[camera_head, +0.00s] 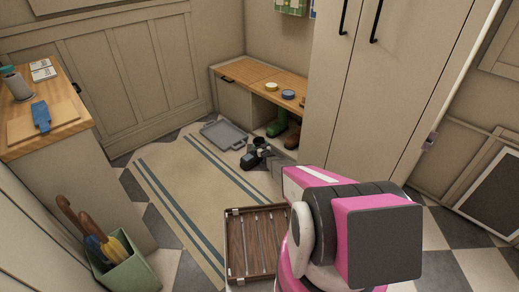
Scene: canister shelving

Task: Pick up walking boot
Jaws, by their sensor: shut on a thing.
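My pink and black arm reaches in from the lower right. My gripper (263,153) is small and far off in the head view, just in front of the bench's open niche. It is shut on a small dark shoe-like thing, which I take for the walking boot (249,160). The boot is partly covered by the gripper, and its exact tilt is hard to tell. I cannot tell whether it touches the floor or mat. Green boots (279,124) and a brown boot (293,137) stand in the niche behind.
A grey tray (224,135) lies on the striped mat (165,172), left of my gripper. A wooden slatted rack (256,240) is near my arm. The bench (250,73) holds small round tins (288,94). A tall cabinet (365,95) stands right. A green bin (130,268) is at lower left.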

